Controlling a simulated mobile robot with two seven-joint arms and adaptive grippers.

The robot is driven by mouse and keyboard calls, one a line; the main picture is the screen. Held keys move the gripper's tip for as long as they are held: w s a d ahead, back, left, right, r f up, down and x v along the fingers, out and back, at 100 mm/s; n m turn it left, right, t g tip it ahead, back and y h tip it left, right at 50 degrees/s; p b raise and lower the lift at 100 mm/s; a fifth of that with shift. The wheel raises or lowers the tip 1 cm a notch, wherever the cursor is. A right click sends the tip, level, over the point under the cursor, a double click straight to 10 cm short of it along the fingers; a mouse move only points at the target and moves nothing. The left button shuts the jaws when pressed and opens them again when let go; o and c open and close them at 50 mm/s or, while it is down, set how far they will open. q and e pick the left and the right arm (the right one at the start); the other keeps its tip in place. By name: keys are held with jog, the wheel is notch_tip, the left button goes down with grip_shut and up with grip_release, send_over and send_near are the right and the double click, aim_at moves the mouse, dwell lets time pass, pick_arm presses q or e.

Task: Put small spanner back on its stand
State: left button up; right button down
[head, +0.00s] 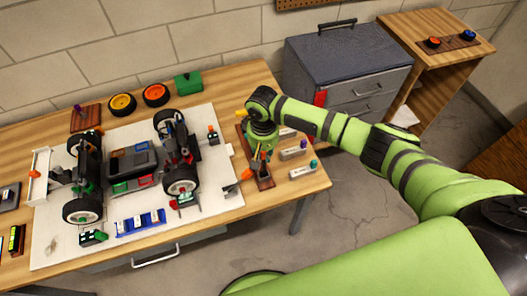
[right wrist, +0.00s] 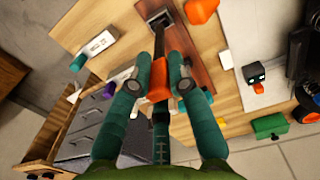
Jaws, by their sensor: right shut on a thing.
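My right gripper (head: 263,150) is over the brown wooden stand (head: 266,182) near the right end of the workbench. In the right wrist view its two teal fingers (right wrist: 159,82) are shut on the small spanner (right wrist: 158,96), a dark shaft with an orange block between the fingers. The shaft's far end overlaps a dark square slot in the stand (right wrist: 197,55). I cannot tell whether it is in the slot or above it. Another orange-handled tool (head: 247,173) is by the stand. My left gripper is not in view.
A racecar (head: 130,160) stands on the white mat (head: 60,240) left of the stand. Several small white blocks with coloured knobs (head: 293,153) lie right of it. A grey drawer cabinet (head: 345,65) is behind the bench. A green box (head: 188,82) sits at the back edge.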

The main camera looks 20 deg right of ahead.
jog(key=shift+f+b, duration=0.35)
jog(key=shift+f, duration=0.4)
jog(key=c, duration=1.1)
grip_release()
jog(key=shift+r, duration=0.1)
notch_tip(320, 180, up, 12)
jog(key=shift+f, duration=0.1)
